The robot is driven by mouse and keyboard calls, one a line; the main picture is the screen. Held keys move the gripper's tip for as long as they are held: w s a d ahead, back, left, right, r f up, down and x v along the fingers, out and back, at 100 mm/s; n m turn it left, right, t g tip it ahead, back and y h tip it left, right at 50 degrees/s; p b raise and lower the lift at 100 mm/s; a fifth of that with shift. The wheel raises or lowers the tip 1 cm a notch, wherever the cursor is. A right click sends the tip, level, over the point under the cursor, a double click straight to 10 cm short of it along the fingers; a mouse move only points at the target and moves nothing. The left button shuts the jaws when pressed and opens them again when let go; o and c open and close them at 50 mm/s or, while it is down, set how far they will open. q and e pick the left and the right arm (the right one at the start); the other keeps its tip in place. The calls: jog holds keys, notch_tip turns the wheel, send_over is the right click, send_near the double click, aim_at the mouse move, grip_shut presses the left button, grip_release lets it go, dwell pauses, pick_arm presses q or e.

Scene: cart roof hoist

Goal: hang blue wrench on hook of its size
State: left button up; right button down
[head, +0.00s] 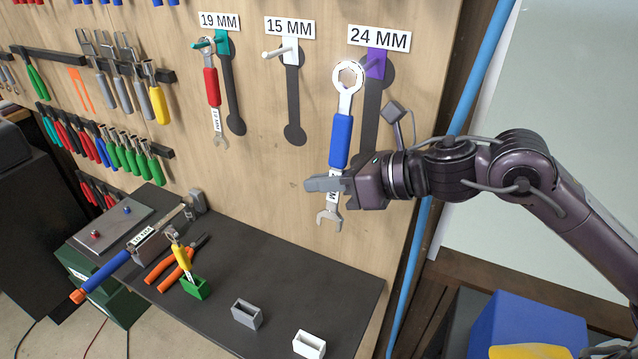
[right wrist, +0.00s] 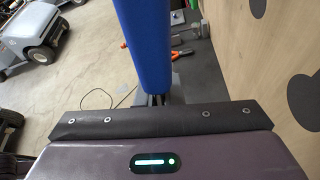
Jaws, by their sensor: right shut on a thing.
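The blue wrench (head: 341,140) is upright in front of the pegboard, ring end up and open end down. My right gripper (head: 330,184) is shut on its lower shank, below the blue handle. The handle also shows in the right wrist view (right wrist: 146,45). The wrench's label is mostly covered by the gripper. The ring is at the tip of the purple hook (head: 376,64) under the 24 MM sign (head: 379,38); I cannot tell whether the hook passes through it. My left gripper is not in view.
A red wrench (head: 212,86) hangs on the teal hook under 19 MM. The white hook (head: 280,53) under 15 MM is empty. A yellow-handled tool (head: 181,252) stands in a green holder on the dark bench (head: 290,290). A blue pole (head: 480,70) runs right of the board.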

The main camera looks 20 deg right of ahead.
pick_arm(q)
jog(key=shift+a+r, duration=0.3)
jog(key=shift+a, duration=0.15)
pick_arm(e)
jog(key=w+d+f, duration=0.1)
jog(key=w+d, duration=0.3)
jog(key=d, duration=0.1)
jog(key=shift+w+d, duration=0.15)
jog(key=shift+w, duration=0.2)
dwell(0.8)
jog(key=c, duration=1.5)
grip_release()
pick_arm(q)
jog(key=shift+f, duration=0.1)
pick_arm(e)
jog(key=shift+f, duration=0.1)
